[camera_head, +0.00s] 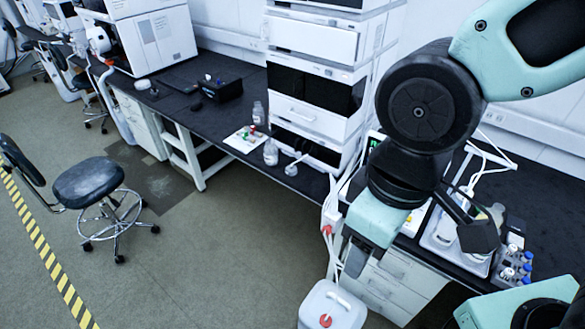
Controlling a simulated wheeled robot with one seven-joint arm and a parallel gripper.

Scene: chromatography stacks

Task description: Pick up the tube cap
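No single thing is clearly the tube cap at this size. Small red and green pieces (249,132) that look like caps lie on a white sheet (238,145) on the dark bench, left of the instrument stack. A red cap (327,230) shows on white tubing at the bench's front edge. Another red cap (325,320) is on a white jug (338,302) on the floor. My arm fills the right side. A dark part at its end (478,238), possibly my gripper, hangs over the right bench; its fingers cannot be made out. It is well apart from the small caps.
A white instrument stack (315,85) stands on the bench between the sheet and my arm. Clear bottles (271,152) stand beside the sheet. Several blue-capped vials (512,265) stand at the right. A stool (88,182) is at left; the middle floor is clear.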

